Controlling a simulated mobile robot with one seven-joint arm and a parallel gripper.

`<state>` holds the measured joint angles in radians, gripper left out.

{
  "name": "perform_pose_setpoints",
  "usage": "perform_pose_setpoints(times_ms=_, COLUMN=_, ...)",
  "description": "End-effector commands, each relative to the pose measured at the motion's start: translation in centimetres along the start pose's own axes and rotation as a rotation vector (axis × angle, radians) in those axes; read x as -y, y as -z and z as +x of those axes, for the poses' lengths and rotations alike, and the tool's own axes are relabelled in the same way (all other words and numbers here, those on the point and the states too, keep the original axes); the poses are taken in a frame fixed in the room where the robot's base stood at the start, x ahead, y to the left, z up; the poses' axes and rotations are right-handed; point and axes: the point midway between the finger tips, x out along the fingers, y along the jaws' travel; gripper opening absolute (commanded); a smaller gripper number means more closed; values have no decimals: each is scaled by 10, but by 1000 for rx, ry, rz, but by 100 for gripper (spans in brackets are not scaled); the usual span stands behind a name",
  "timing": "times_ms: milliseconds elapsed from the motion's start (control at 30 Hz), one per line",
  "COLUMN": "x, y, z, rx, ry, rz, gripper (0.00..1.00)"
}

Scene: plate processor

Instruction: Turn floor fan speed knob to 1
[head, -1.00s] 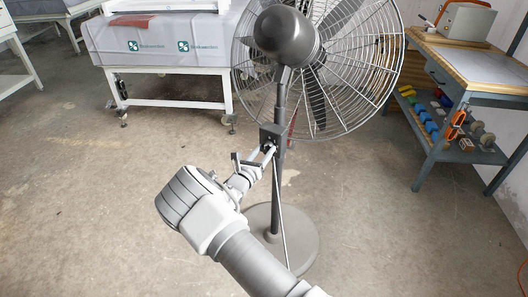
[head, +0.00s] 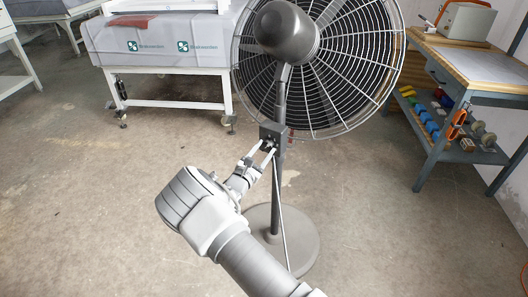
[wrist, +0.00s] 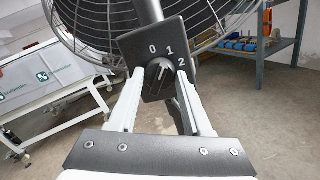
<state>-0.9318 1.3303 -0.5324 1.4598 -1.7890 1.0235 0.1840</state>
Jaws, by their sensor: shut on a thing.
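The floor fan (head: 283,60) stands upright, with a dark control box (head: 271,134) on its pole. In the wrist view the box (wrist: 181,34) carries the marks 0, 1 and 2. The round black speed knob (wrist: 158,72) sits below the marks. Its ridge leans up and to the right, roughly toward 1; the exact setting is hard to read. My gripper (head: 267,152) is at the box, and in the wrist view its two white fingers (wrist: 157,80) are shut on the knob from left and right.
The fan's round base (head: 300,245) rests on the concrete floor. A white table with a covered load (head: 160,45) stands behind on the left. A workbench (head: 470,65) with colored items on its lower shelf stands on the right. Open floor lies around the fan.

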Motion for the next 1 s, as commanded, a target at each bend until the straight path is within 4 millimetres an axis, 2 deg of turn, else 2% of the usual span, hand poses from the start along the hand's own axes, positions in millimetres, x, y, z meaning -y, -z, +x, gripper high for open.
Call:
perform_pose_setpoints(times_ms=233, x=0, y=1, z=-1, rx=3, ry=1, rz=63, gripper=0)
perform_pose_setpoints(times_ms=667, x=0, y=2, z=-1, rx=3, ry=1, rz=73, gripper=0)
perform_pose_setpoints(times_ms=700, x=0, y=2, z=-1, rx=3, ry=1, rz=73, gripper=53)
perform_pose_setpoints(times_ms=833, x=0, y=1, z=-1, rx=4, ry=1, rz=72, gripper=76)
perform_pose_setpoints(times_ms=867, x=0, y=1, z=-1, rx=4, ry=1, rz=72, gripper=79)
perform_pose_setpoints(times_ms=1000, x=0, y=1, z=0, rx=5, ry=1, rz=72, gripper=79)
